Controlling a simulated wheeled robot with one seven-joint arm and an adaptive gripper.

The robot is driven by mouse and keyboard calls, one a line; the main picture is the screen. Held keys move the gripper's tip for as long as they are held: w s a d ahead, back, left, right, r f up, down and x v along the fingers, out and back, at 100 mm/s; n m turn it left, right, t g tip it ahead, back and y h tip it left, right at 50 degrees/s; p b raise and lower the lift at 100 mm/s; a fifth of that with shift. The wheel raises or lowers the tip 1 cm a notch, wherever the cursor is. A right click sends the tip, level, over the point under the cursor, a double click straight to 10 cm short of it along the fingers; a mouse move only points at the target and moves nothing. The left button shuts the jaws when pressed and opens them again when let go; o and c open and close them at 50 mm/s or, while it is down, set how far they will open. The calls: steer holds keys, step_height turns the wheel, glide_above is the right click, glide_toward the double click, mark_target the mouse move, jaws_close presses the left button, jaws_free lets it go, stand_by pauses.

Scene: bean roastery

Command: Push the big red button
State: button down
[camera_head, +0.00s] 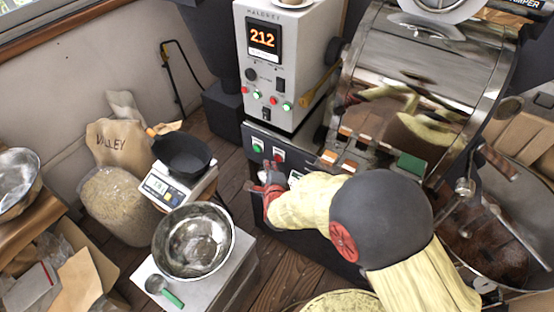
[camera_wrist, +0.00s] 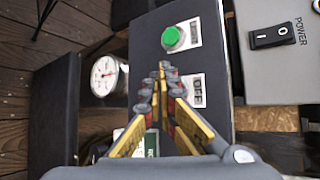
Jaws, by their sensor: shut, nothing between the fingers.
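My gripper (camera_head: 268,178) is shut and empty, held close in front of the dark front panel (camera_head: 290,146) of the roasting machine. In the wrist view its fingertips (camera_wrist: 163,72) meet over this panel, just below a green button (camera_wrist: 173,38). The green button also shows in the head view (camera_head: 257,146). Beside the fingers is a white OFF label (camera_wrist: 197,90). The fingers cover the panel left of that label, and I cannot clearly make out a big red button there. I cannot tell whether the fingertips touch anything.
Above the panel stands a white control box (camera_head: 286,62) reading 212, with small lights and knobs. The roaster drum (camera_head: 420,70) is to its right. A steel bowl (camera_head: 193,240), a scale (camera_head: 170,187) with a black pan (camera_head: 182,154), and a bean sack (camera_head: 118,205) stand left. A gauge (camera_wrist: 104,75) is near the panel.

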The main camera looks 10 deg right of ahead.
steer(key=s+a, duration=0.1)
steer(key=s, duration=0.1)
steer(key=s+a, duration=0.2)
stand_by(0.5)
stand_by(0.8)
